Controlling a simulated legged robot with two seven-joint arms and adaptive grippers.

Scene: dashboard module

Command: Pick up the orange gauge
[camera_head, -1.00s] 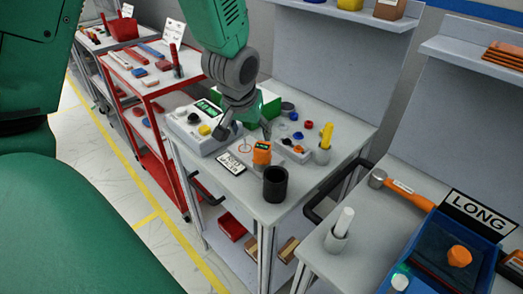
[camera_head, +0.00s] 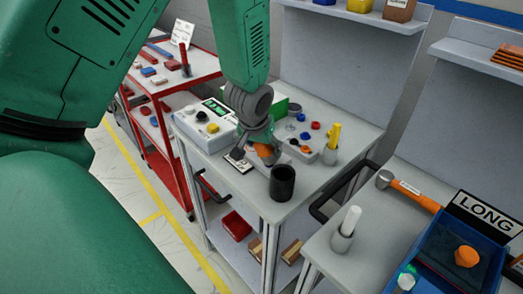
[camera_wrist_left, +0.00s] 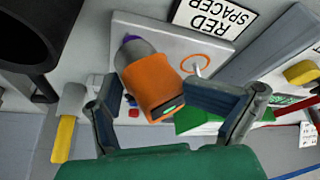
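The orange gauge (camera_head: 264,150) stands on the grey worktable and is partly hidden behind my left gripper (camera_head: 256,157) in the head view. In the left wrist view the gauge (camera_wrist_left: 150,82) shows an orange body with a grey part and a small green display. My left gripper (camera_wrist_left: 146,103) is open, with one finger on each side of the gauge in that view. A gap shows at the left finger; whether the right finger touches the gauge, I cannot tell. My right gripper is not in view.
A black cup (camera_head: 282,183) stands close in front of the gauge. A white device with buttons (camera_head: 207,124) is on the left, and a holder with a yellow item (camera_head: 331,146) is on the right. The "RED SPACER" label (camera_wrist_left: 212,16) lies nearby.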

